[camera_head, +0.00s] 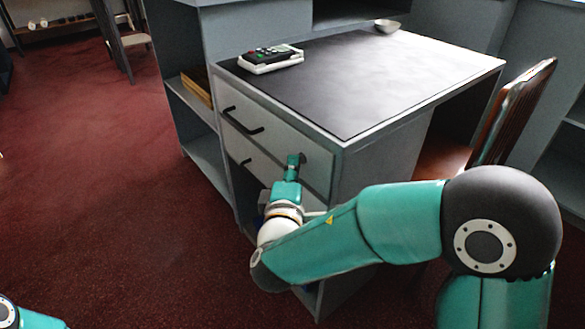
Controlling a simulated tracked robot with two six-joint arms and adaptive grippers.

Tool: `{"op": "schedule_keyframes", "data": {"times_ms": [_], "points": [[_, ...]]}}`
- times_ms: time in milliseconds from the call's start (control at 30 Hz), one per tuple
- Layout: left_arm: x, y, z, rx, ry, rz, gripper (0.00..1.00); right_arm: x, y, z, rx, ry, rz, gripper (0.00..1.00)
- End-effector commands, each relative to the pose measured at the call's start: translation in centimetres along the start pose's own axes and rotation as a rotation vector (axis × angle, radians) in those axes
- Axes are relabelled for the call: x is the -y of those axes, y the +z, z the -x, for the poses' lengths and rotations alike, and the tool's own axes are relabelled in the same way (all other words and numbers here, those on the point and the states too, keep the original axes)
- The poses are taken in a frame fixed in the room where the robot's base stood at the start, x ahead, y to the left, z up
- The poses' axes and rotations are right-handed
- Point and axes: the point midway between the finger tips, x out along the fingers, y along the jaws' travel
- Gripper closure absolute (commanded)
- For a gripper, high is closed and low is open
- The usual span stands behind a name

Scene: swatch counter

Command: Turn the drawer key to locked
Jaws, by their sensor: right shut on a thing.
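The grey desk has a top drawer (270,120) with a black bar handle (243,124), and the drawer is closed. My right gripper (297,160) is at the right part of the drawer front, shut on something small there. A small dark piece shows at its tips, which I take to be the drawer key. The gripper hides most of the key, so I cannot tell its angle. A part of my left arm shows in the bottom left corner, but its gripper is out of the picture.
A white device with buttons (270,59) and a small bowl (387,26) stand on the dark desktop (390,75). A wooden chair (515,105) stands to the right of the desk. Open shelves (205,155) are at the left. The red carpet (100,180) is clear.

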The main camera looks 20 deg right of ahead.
Motion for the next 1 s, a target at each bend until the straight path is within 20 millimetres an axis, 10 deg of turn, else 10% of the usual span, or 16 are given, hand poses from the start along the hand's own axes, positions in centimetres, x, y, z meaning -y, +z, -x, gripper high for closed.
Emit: {"op": "schedule_keyframes", "data": {"times_ms": [467,1000], "points": [[-0.8,0.0,2.4,0.000,0.000,0.000,1.00,-0.4,0.0,0.1,-0.001,-0.119,0.113,1.00],[-3.7,0.1,10.2,0.000,0.000,0.000,1.00,-1.4,-0.2,-0.1,-0.002,-0.465,0.458,1.00]]}}
